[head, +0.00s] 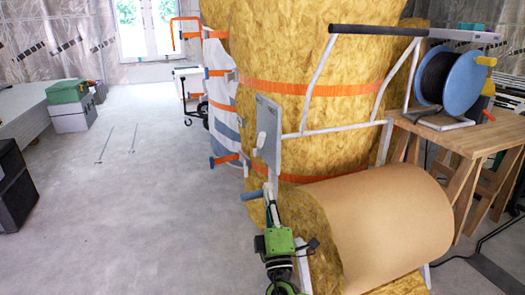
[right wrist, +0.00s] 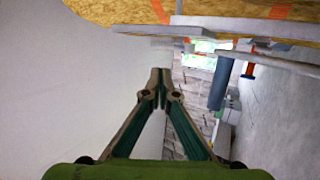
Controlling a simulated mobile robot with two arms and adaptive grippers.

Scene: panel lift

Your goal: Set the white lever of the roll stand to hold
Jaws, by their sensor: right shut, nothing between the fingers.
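The roll stand carries a large brown paper-covered roll (head: 390,220) with yellow insulation at its end. Its upright grey plate (head: 269,150) has a small white lever-like part (head: 262,120) on its left face, pointing roughly upright; its exact setting is hard to read. My right gripper (head: 269,190) is below the plate, beside a short blue-grey handle (head: 251,195). In the right wrist view the gripper (right wrist: 160,72) is shut and empty, with the blue-grey handle (right wrist: 220,85) to its right. The white lever cannot be made out there. My left gripper is not in view.
A white tube frame with a black push bar (head: 385,31) rises over the roll. Tall strapped insulation (head: 300,60) stands behind. A wooden workbench (head: 450,135) with a blue cable reel (head: 462,77) is at the right. The floor (head: 140,200) on the left is mostly clear.

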